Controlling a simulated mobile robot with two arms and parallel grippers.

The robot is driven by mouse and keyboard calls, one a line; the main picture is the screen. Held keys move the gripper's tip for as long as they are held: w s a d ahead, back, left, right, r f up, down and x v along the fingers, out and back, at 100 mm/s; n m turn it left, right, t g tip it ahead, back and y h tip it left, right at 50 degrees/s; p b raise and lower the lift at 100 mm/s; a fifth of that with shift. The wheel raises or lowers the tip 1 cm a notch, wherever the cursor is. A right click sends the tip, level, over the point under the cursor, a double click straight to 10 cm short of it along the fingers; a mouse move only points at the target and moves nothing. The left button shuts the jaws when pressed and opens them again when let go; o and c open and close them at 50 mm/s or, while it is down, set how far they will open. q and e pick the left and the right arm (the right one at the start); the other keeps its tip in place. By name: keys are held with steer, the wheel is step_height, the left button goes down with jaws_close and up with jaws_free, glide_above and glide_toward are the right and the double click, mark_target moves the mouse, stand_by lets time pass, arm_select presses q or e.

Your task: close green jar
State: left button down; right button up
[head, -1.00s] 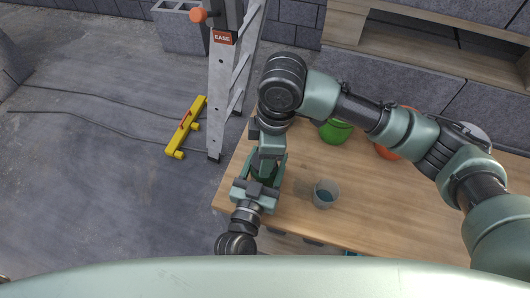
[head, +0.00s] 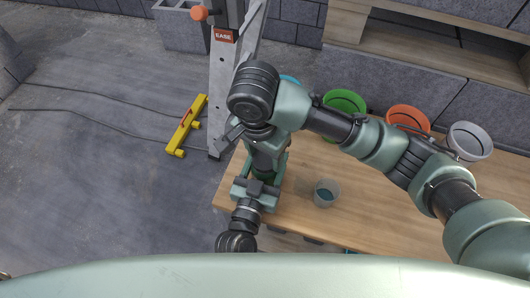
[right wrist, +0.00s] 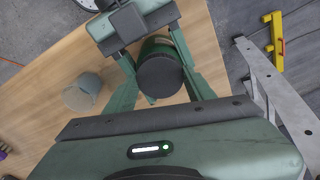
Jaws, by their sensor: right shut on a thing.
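The green jar (head: 264,177) stands upright at the left end of the wooden table, mostly hidden by my grippers in the head view. In the right wrist view its green body (right wrist: 157,45) shows behind a round dark lid (right wrist: 159,76). My left gripper (head: 262,182) has its fingers along both sides of the jar and appears shut on it. My right gripper (right wrist: 160,85) comes from above and is shut on the lid, which lies over the jar's top. Whether the lid is fully seated cannot be seen.
A clear cup (head: 326,193) stands on the table (head: 390,210) right of the jar.

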steer(key=m, duration=0.6)
steer(key=shift+w+a+g, duration=0.1)
steer(key=shift+g, duration=0.2)
steer(key=m, duration=0.4)
steer(key=shift+g+h, duration=0.3)
steer(key=o, duration=1.3)
steer(key=shift+r, duration=0.1)
steer(key=shift+r, duration=2.15)
steer(key=shift+c, duration=0.5)
